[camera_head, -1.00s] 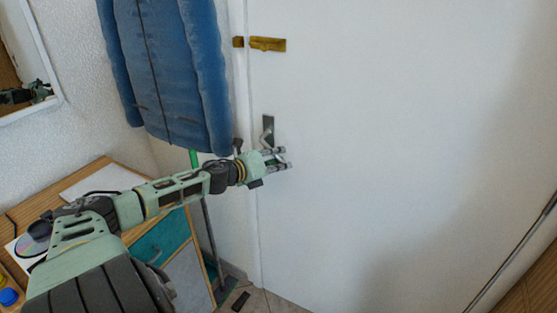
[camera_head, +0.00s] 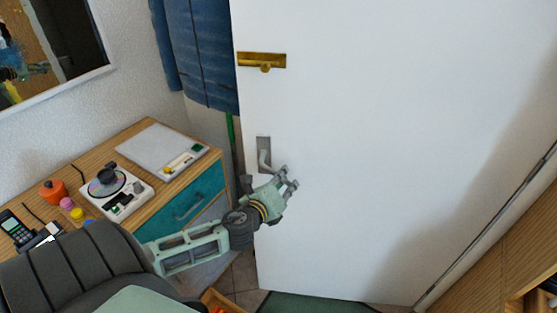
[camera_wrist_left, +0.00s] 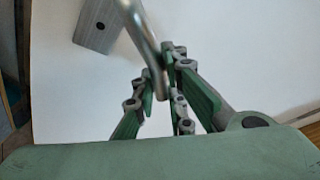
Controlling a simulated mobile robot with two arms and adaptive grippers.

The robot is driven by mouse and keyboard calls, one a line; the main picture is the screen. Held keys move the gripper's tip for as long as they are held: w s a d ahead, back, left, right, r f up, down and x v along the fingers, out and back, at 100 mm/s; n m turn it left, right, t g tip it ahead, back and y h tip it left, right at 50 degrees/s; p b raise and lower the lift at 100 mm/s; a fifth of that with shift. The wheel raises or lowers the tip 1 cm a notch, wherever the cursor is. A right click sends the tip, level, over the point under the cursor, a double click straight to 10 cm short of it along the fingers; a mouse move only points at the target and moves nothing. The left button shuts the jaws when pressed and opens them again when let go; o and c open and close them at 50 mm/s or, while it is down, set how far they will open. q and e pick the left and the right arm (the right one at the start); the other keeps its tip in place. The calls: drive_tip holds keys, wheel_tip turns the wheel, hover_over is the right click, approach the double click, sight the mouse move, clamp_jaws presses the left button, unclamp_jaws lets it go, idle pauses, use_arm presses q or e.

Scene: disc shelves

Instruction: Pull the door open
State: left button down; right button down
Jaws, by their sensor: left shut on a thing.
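The white door (camera_head: 390,120) stands ajar in the head view, its left edge free of the frame and its hinge side at the right. Its lever handle (camera_head: 264,158) sits on a grey plate near the left edge. My left gripper (camera_head: 290,184) is shut on the handle's lever. In the left wrist view, the metal lever (camera_wrist_left: 143,32) runs down from its plate (camera_wrist_left: 97,24) in between the fingertips (camera_wrist_left: 158,80) of the same gripper. The fingers partly hide the lever's end. My right gripper is not in view.
A brass bolt (camera_head: 262,61) is on the door above the handle. A desk (camera_head: 139,137) with a disc player (camera_head: 115,190) and a teal drawer (camera_head: 190,198) stands at left. A blue jacket (camera_head: 205,55) hangs behind the door edge. A wooden shelf (camera_head: 500,265) is at lower right.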

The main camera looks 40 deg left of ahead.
use_arm(q)
drive_tip(key=shift+s+d+n+y, duration=0.35)
drive_tip(key=shift+s+d, duration=0.35)
drive_tip(key=shift+s, duration=0.25)
drive_tip(key=shift+w, duration=0.1)
drive_tip(key=c, duration=1.7)
unclamp_jaws()
drive_tip(key=v, duration=1.2)
drive_tip(key=shift+c, duration=0.6)
